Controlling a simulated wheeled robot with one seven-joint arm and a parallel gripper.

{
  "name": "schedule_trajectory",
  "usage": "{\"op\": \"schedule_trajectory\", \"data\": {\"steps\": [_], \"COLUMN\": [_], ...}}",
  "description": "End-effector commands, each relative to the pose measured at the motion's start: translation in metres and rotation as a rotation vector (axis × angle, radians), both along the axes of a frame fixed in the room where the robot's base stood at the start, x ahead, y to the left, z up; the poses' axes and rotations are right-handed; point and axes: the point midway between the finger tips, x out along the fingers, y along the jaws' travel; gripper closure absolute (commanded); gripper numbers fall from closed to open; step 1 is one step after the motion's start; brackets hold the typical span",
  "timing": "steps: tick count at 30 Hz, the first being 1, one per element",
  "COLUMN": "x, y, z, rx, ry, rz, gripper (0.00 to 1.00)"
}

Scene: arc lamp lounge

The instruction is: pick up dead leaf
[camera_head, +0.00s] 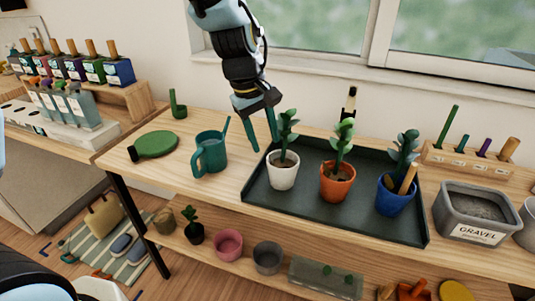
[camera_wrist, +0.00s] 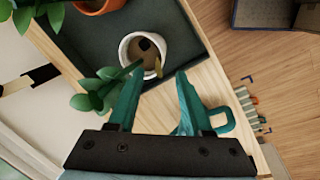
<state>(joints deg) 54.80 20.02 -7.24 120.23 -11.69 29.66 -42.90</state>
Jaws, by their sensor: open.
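The white pot (camera_head: 283,172) with a green plant stands at the left end of the dark tray. In the wrist view, the white pot (camera_wrist: 126,42) holds brown soil, a small dark piece (camera_wrist: 145,44) and a tan-brown sliver (camera_wrist: 158,66) near the rim that looks like the dead leaf. In the head view I cannot make the leaf out. My gripper (camera_head: 264,143) is open and empty, pointing down just left of the plant. In the wrist view, my gripper (camera_wrist: 159,72) has its fingertips apart near the pot's rim, one finger overlapping the green stem.
The tray (camera_head: 412,230) also holds an orange pot (camera_head: 337,188) and a blue pot (camera_head: 393,201) with plants. A teal watering can (camera_head: 210,155) stands left of the tray. A gravel bin (camera_head: 477,215) is at the right. The window wall is close behind.

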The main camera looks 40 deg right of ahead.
Motion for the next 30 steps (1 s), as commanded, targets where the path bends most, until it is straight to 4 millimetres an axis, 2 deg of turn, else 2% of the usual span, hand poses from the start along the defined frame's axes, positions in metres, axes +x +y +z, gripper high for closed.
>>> {"op": "schedule_trajectory", "data": {"steps": [5,15,24,30], "x": [0.001,0.005,0.006,0.006], "y": [-0.002,-0.011,-0.013,-0.013], "z": [-0.010,-0.050,-0.054,-0.054], "rx": [0.002,0.001,-0.001,-0.001], "ry": [0.002,0.001,-0.002,-0.002], "rz": [0.001,-0.001,-0.001,-0.001], "gripper": [0.50,0.50,0.50,0.72]}}
